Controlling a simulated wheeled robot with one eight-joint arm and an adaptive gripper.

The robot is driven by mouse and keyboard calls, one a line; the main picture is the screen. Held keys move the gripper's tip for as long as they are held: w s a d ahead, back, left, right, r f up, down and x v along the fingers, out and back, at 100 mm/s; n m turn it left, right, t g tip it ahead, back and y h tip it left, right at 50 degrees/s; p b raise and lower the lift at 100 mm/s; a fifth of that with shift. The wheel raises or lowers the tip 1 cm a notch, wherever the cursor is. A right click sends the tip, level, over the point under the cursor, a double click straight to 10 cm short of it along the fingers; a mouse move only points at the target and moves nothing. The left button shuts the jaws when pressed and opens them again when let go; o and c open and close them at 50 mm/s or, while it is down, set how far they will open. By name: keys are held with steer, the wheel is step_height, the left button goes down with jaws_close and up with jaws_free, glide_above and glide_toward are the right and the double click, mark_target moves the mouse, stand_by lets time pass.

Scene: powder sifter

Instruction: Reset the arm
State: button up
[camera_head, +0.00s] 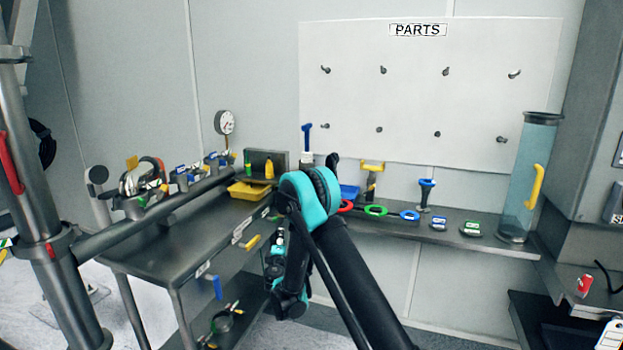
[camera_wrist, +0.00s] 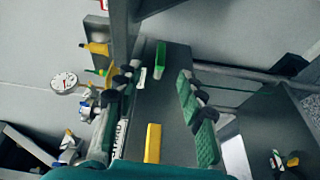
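My arm (camera_head: 345,270) rises from the bottom middle in the head view and bends at a teal joint (camera_head: 310,195) in front of the bench corner. Its far part hangs down behind the upper link, and the fingers cannot be made out there. In the wrist view my gripper (camera_wrist: 157,75) is open, its two green-padded fingers spread well apart with nothing held between them. Beyond the fingers, a yellow bar-shaped piece (camera_wrist: 153,142) and a green piece (camera_wrist: 160,58) show against a dark grey surface.
A grey workbench (camera_head: 165,262) on the left carries a gauge (camera_head: 225,122), a yellow tray (camera_head: 248,191) and several fittings. A wall shelf (camera_head: 480,238) holds coloured rings and a clear cylinder (camera_head: 528,180). A pegboard marked PARTS (camera_head: 420,100) has bare hooks.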

steer(key=s+d+r+m+g+h, duration=0.1)
steer(key=s+d+r+m+g, duration=0.15)
steer(key=d, duration=0.45)
steer(key=s+d+r+m+g+h, duration=0.1)
steer(key=s+d+r+m+h, duration=0.15)
steer(key=d, duration=0.45)
steer(key=s+d+r+m+g+h, duration=0.1)
steer(key=s+d+r+m+g, duration=0.15)
steer(key=d, duration=0.45)
steer(key=s+d+r+m+g, duration=0.1)
steer(key=s+d+m+g, duration=0.1)
steer(key=s+d+m, duration=0.35)
steer(key=s+d+f+m+g+y, duration=0.2)
steer(key=s+f+g, duration=0.1)
steer(key=s, duration=1.3)
steer(key=s+d+f+m+g+y, duration=0.2)
steer(key=s+f, duration=0.1)
steer(key=s, duration=1.3)
steer(key=shift+s+d+m+g, duration=0.2)
steer(key=shift+s+m+g, duration=0.2)
